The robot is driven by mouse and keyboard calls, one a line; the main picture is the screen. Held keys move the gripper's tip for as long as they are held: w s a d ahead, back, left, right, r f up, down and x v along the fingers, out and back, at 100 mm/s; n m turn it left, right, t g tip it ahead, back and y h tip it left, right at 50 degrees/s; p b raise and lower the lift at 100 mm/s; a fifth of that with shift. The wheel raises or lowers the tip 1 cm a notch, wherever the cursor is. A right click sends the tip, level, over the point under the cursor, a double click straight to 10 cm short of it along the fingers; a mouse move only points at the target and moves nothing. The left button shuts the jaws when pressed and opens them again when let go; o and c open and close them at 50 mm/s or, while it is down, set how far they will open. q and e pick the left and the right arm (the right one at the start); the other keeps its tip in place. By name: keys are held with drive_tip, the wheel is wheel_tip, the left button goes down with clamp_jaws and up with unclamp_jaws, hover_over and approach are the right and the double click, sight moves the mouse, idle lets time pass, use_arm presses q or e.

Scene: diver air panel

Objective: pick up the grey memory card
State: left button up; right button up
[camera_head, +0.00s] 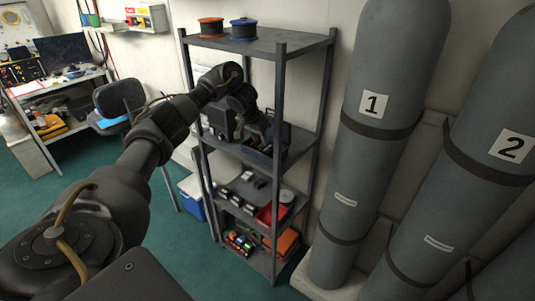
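I cannot make out the grey memory card in this view; it may be too small or hidden behind my arm. My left arm comes in from the lower left and reaches to the dark metal shelf rack (290,44). My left gripper (243,125) is at the rack's second shelf from the top, in front of dark items there. It is dark on dark, so I cannot tell whether its fingers are open or shut, or whether it holds anything. My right gripper is not in view.
An orange spool (211,27) and a blue spool (244,29) stand on the rack's top. Lower shelves hold small boxes and a red bin (270,215). Large grey cylinders, 1 (375,130) and 2 (460,190), stand right. A chair (120,97) and workbench are left.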

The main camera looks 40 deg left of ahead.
sight(265, 150)
use_arm(q)
drive_tip(key=x, duration=0.2)
drive_tip(key=shift+w+f, duration=0.3)
drive_tip(key=shift+w, duration=0.05)
drive_tip(key=shift+w+f, duration=0.15)
drive_tip(key=p+x, duration=0.2)
drive_tip(key=x, duration=0.3)
drive_tip(key=shift+a, duration=0.15)
drive_tip(key=shift+s, duration=0.25)
drive_tip(key=shift+c, duration=0.8)
clamp_jaws()
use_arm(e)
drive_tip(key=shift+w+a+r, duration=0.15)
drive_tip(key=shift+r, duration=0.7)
